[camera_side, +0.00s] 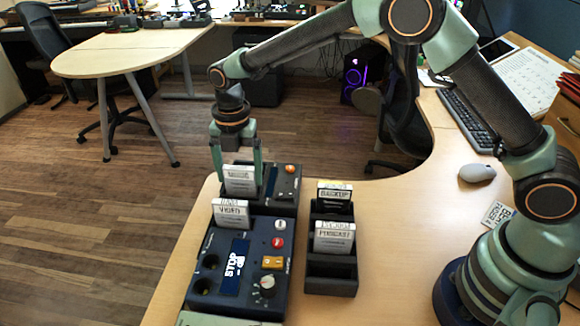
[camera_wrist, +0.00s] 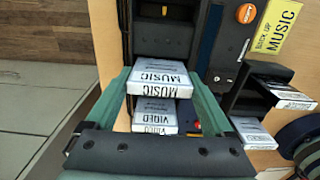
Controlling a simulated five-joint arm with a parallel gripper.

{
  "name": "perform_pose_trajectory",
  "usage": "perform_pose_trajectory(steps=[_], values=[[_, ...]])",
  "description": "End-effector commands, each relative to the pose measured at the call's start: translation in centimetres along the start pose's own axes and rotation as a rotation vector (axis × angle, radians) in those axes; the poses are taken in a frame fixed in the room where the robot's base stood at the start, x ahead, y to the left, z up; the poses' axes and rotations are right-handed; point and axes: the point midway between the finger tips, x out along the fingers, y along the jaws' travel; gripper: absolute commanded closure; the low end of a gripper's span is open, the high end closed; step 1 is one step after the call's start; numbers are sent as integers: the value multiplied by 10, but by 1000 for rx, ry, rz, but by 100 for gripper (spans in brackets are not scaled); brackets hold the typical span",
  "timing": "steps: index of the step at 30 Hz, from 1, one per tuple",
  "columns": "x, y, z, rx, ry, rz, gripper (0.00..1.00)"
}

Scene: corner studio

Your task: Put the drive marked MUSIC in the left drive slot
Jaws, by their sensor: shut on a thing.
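The drive marked MUSIC (camera_wrist: 158,78) is white with black lettering, and my gripper (camera_wrist: 159,86) is shut on it, one green finger on each side. In the side view the held drive (camera_side: 240,181) is upright at the rear dark device (camera_side: 284,184), its label too small to read. My gripper (camera_side: 237,166) is above that device. In the wrist view a dark recess (camera_wrist: 165,42) of the device lies just beyond the drive. I cannot tell whether the drive's lower edge is inside a slot.
The VIDEO drive (camera_side: 231,212) stands in the front device (camera_side: 212,247), close to the held drive. A black rack (camera_side: 331,272) to the right holds BACKUP (camera_side: 335,192) and PODCAST (camera_side: 334,237) drives. A yellow note reading BACK UP MUSIC (camera_wrist: 278,27) shows in the wrist view.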

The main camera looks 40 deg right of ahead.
Motion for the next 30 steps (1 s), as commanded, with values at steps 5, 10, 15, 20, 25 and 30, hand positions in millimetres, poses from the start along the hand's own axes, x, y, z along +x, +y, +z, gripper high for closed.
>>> perform_pose_trajectory(steps=[5, 10, 15, 20, 25, 30], values=[[2, 0, 0, 0, 0, 0, 74], [5, 0, 0, 0, 0, -1, 74], [8, 0, 0, 0, 0, 0, 74], [11, 0, 0, 0, 0, 0, 74], [12, 0, 0, 0, 0, 1, 1], [12, 0, 0, 0, 0, 0, 1]])
